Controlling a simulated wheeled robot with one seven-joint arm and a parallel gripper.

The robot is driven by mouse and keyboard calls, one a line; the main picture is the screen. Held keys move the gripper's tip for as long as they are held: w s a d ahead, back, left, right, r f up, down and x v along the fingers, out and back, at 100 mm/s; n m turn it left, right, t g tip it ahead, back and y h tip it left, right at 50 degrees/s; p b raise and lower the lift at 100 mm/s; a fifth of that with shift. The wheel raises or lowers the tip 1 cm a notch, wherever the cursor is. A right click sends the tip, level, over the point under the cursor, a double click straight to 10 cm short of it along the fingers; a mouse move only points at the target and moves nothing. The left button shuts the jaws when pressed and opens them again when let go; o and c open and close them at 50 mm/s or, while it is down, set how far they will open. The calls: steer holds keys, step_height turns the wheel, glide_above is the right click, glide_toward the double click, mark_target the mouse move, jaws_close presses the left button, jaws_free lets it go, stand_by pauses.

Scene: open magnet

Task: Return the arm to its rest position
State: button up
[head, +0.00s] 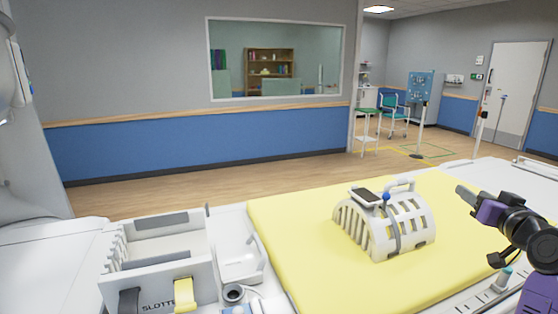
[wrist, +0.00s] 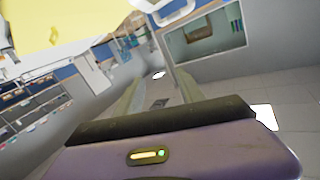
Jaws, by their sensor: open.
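My gripper (head: 476,225) is at the right of the head view, above the right edge of the yellow pad. Its two dark fingers are spread apart with nothing between them. My purple and black arm bends down to the lower right corner of the picture, where part of it is cut off. In the wrist view the two fingers (wrist: 160,92) also stand apart and empty, with the room beyond them tilted. The gripper is to the right of a white slotted coil frame (head: 408,240) and apart from it.
The coil frame stands on the yellow pad (head: 290,225), with a small dark-screened device (head: 366,196) on top. A white slotted holder (head: 160,268) is at the lower left, next to a white tray (head: 240,258). A chair (head: 393,112) and open floor lie beyond the table.

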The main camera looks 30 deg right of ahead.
steer(key=s+a+f+n+t+y, duration=0.15)
steer(key=a+f, duration=0.35)
steer(key=a, duration=0.5)
steer(key=a+f+n+t, duration=0.15)
steer(key=a+f, duration=0.35)
steer(key=a, duration=0.5)
steer(key=s+a+f+n+t+y, duration=0.15)
steer(key=a+f, duration=0.25)
steer(key=a, duration=0.6)
steer(key=s+a+f+n+g+y, duration=0.1)
steer(key=s+a+f+n+y, duration=0.2)
steer(key=s+a, duration=0.5)
steer(key=s+a+f+n+g+y, duration=0.1)
steer(key=s+a+f+n+y, duration=0.2)
steer(key=a, duration=1)
steer(key=s+f+y, duration=0.2)
steer(key=s, duration=0.3)
steer(key=shift+s+a+f, duration=0.2)
steer(key=shift+s+a, duration=0.1)
steer(key=shift+s, duration=0.05)
